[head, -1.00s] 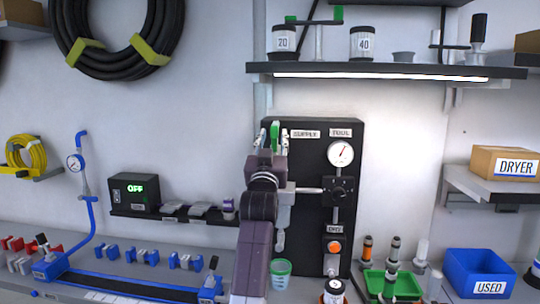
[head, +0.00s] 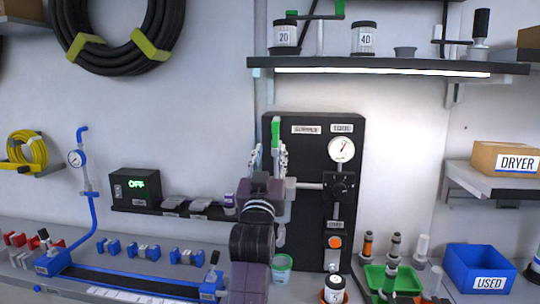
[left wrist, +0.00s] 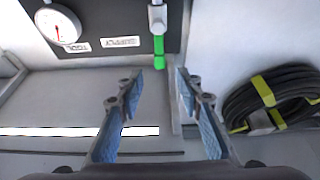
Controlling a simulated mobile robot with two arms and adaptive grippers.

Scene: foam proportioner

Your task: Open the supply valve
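The supply valve's green handle (head: 275,133) stands upright on the left side of the black panel (head: 312,205), beside the SUPPLY label (head: 306,129). In the left wrist view the green handle (left wrist: 158,48) shows on a grey fitting (left wrist: 157,18), just beyond the fingertips. My left gripper (head: 268,149) is open in front of the panel, its fingertips around the height of the handle's lower end. In the left wrist view the gripper (left wrist: 171,66) has nothing between its fingers. The arm hides the lower pipework. My right gripper is not in view.
The panel also bears a tool gauge (head: 341,150), a black knob (head: 342,187) and an orange button (head: 334,242). A lit shelf (head: 390,68) juts out above. A green cup (head: 281,268) and a small jar (head: 334,290) stand below on the bench.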

